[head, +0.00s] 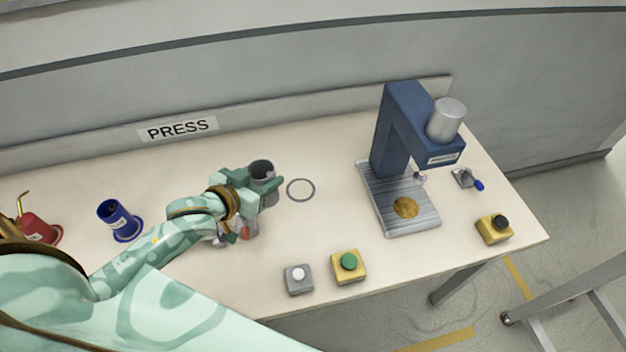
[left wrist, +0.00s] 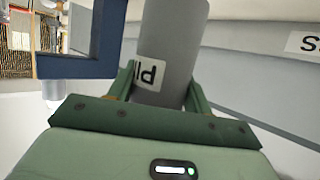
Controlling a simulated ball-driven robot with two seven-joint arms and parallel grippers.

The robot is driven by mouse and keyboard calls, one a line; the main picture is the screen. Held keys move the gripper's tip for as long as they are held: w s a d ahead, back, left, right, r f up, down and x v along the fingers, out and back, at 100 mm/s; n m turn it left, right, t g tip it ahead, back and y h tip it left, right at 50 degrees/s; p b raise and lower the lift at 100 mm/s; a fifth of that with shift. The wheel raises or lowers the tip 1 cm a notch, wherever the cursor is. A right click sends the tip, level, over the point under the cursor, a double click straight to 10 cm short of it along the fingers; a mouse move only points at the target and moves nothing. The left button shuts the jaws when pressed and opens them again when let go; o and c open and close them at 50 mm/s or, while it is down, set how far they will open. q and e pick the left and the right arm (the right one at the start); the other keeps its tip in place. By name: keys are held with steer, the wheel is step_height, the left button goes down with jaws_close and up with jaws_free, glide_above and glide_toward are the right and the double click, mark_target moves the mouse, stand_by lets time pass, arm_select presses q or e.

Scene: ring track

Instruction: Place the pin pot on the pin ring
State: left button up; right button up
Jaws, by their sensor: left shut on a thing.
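The pin pot (head: 261,169) is a grey, open-topped cylinder, roughly upright in the head view. My left gripper (head: 268,184) is shut on it, with its fingers on either side. In the left wrist view the pot (left wrist: 172,35) stands between the fingers of my left gripper (left wrist: 162,82), and part of its white label shows. The pin ring (head: 301,189) is a thin grey circle on the table, empty, just to the right of the gripper. The pot is beside the ring, not over it. My right gripper is not in view.
A blue press (head: 390,135) with a ridged base (head: 425,219) stands right of the ring. A blue pot (head: 115,215) and red can (head: 36,229) stand left. A white-button box (head: 298,279), green-button box (head: 348,267) and black-button box (head: 494,229) line the front.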

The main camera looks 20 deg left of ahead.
arm_select(q)
steer(key=shift+w+d+f, duration=0.15)
steer(key=shift+w, duration=0.2)
steer(key=w+f+b, duration=0.2)
steer(key=w+f, duration=0.2)
steer(key=w+d+f+b, duration=0.1)
steer(key=w+f+b, duration=0.2)
steer(key=w+f, duration=0.1)
steer(key=w+f+b, duration=0.2)
steer(key=w+f, duration=0.3)
steer(key=shift+d, duration=0.3)
steer(key=shift+r, duration=0.15)
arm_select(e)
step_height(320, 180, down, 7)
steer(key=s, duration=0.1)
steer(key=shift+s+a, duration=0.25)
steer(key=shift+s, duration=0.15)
arm_select(q)
steer(key=o, duration=1)
steer(key=shift+c, duration=0.2)
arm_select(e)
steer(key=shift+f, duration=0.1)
